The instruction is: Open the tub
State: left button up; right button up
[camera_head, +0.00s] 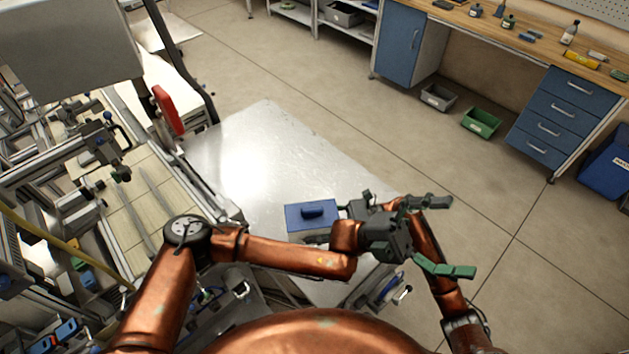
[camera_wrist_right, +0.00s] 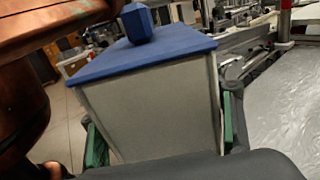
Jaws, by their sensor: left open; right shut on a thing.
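The tub has a grey body (camera_wrist_right: 150,115) and a flat blue lid (camera_head: 300,223) with a blue block-shaped knob (camera_head: 312,211). It stands on the silvery table (camera_head: 270,150), and the lid sits on top in both views. In the right wrist view my right gripper (camera_wrist_right: 162,128) is shut on the tub's body, its green pads on opposite sides below the lid (camera_wrist_right: 150,60). In the head view that gripper is mostly hidden behind my left arm. My left gripper (camera_head: 458,238) is open and empty, right of the tub, fingers pointing right, away from it.
Machinery with rails (camera_head: 150,200) stands along the table's left side. The tabletop behind the tub is bare. Beyond open floor are a workbench (camera_head: 540,45) with blue drawers, and a grey bin (camera_head: 438,97) and a green bin (camera_head: 481,123) on the floor.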

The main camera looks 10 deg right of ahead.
pick_arm(q)
jog(key=s+a+r+m+g+y, duration=0.1)
jog(key=s+a+m+g+y, duration=0.15)
jog(key=m+y, duration=0.5)
jog(key=s+a+r+m+g+y, duration=0.15)
jog(key=a+m+y, duration=0.25)
jog(key=m, duration=0.6)
jog(key=m+t+y, duration=1)
jog(key=m+t, duration=0.4)
jog(key=t, duration=0.6)
send_over(314, 208)
notch_tip(314, 208, down, 13)
jog(key=shift+h, duration=0.25)
notch_tip(314, 208, down, 12)
jog(key=shift+r, duration=0.25)
jog(key=shift+c, duration=0.6)
